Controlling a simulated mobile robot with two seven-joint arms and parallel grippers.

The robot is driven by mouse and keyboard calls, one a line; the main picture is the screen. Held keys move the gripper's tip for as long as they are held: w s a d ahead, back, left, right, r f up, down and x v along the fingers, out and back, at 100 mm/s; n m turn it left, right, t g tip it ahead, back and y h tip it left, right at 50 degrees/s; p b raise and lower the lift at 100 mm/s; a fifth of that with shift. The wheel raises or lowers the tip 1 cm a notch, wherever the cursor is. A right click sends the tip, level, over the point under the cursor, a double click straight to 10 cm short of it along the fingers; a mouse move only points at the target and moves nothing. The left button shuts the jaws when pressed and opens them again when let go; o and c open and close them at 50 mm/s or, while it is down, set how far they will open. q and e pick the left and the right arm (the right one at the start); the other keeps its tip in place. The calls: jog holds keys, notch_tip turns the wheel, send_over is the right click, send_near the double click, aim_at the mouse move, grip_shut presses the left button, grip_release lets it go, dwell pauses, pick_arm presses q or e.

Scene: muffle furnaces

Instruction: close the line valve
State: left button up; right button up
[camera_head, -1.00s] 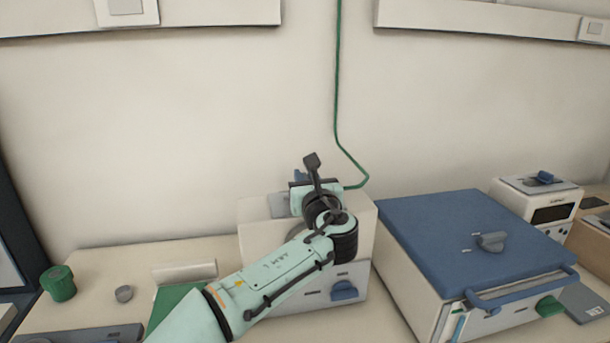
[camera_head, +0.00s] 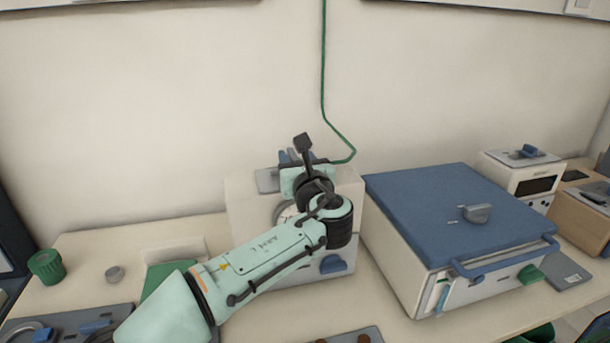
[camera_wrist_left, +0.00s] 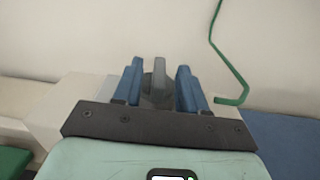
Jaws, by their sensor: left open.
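My left gripper (camera_head: 291,157) is over the top of a white box-shaped unit (camera_head: 240,203) at the middle of the bench. In the left wrist view its two blue fingers (camera_wrist_left: 160,78) stand apart. A grey upright piece, which looks like the valve handle (camera_wrist_left: 158,82), shows between them, with a gap visible on the left. A green line (camera_head: 323,70) runs down the wall to behind the gripper. My right gripper is out of view.
A blue-lidded furnace (camera_head: 430,205) stands close on the right, with a smaller white device (camera_head: 530,180) beyond it. The wall is close behind.

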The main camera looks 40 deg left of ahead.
pick_arm(q)
jog(key=v, duration=1)
jog(key=shift+s+d+p, duration=0.2)
jog(key=shift+d+p, duration=0.05)
jog(key=shift+p, duration=0.05)
